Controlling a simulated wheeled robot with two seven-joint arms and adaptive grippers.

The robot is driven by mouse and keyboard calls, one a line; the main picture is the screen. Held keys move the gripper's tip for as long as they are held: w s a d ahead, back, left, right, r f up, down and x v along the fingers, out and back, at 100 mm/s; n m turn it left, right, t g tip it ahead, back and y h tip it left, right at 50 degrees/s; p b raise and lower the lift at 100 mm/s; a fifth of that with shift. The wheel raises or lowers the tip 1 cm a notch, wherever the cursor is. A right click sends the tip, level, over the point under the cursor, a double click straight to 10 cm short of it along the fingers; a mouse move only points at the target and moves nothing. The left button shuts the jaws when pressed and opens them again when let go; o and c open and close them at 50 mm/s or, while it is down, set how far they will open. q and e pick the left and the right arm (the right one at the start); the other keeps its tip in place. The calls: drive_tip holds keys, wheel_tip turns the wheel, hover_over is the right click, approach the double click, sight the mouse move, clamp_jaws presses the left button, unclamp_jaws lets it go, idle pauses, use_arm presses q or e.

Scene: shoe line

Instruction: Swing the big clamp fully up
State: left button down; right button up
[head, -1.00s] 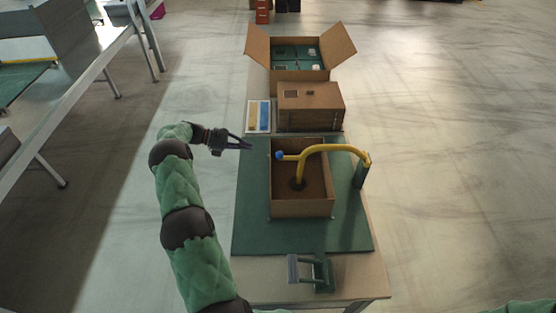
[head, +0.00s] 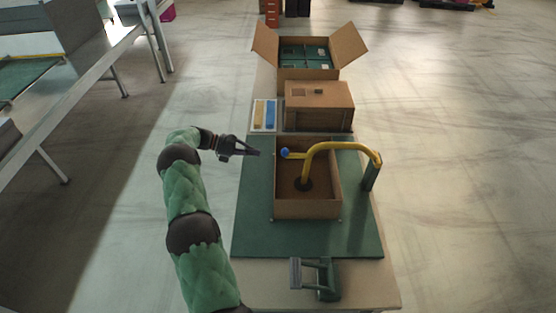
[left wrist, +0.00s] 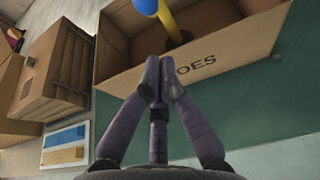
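The big clamp is a yellow curved arm (head: 340,146) with a blue knob (head: 285,153) at its left end and a dark green post (head: 371,173) at its right. The arm is down over an open cardboard box (head: 307,210), its dark foot inside. My left gripper (head: 258,153) is just left of the box, short of the knob, with a small gap. In the left wrist view its fingertips (left wrist: 160,75) come together with nothing between them. The knob (left wrist: 145,6) is at the top of that view, beyond the box wall. My right gripper is out of view.
The box stands on a green mat (head: 252,215). A closed brown box (head: 319,105) and a tray with blue and yellow pieces (head: 264,115) are behind it. Farther back is an open-flapped carton (head: 309,75). A small green and grey fixture (head: 318,278) stands at the front.

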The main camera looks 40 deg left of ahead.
use_arm(q)
drive_tip(key=b+x, duration=0.1)
drive_tip(key=x, duration=0.9)
drive_tip(key=shift+r, duration=0.15)
